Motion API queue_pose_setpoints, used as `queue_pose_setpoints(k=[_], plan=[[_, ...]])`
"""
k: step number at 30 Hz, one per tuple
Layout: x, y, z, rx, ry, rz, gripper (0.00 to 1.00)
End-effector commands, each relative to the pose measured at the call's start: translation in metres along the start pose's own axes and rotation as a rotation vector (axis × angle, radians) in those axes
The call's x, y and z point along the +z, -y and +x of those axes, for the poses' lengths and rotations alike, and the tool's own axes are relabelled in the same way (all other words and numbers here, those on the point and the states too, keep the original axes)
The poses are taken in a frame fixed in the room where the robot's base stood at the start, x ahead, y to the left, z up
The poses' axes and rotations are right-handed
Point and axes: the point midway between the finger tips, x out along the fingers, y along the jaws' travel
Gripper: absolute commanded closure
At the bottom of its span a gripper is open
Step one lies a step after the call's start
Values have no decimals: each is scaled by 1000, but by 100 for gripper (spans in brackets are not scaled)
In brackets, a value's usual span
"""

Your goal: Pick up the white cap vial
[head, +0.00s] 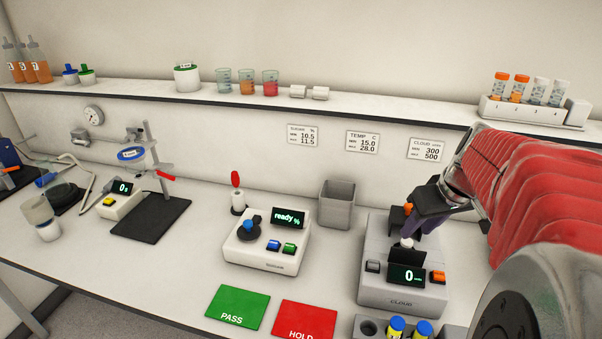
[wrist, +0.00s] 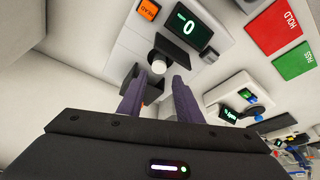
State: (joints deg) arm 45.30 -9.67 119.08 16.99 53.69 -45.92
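A vial with a white cap (head: 407,243) stands in the cloud meter (head: 375,292), behind its small dark lid; its body is hidden. The cap also shows in the wrist view (wrist: 160,66), just beyond the fingertips. My gripper (head: 421,226) is above and slightly behind the meter, its purple fingers reaching down close to the cap. In the wrist view the fingers (wrist: 158,77) are apart with a gap between them and nothing held. Whether they touch the cap cannot be told.
The meter's display reads 0, beside an orange button (head: 438,277). A grey bin (head: 337,206) and a "ready" instrument (head: 245,250) stand to the left. A rack (head: 530,113) of orange- and pale-capped vials sits on the shelf. Blue-yellow vials (head: 397,326) stand in front.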

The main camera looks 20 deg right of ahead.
Motion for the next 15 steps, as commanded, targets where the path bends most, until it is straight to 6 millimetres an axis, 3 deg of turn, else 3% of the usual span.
queue_pose_setpoints(k=[4, 15], plan=[[0, 1, 14, -1, 1, -1, 68], [0, 1, 17, -1, 1, -2, 68]])
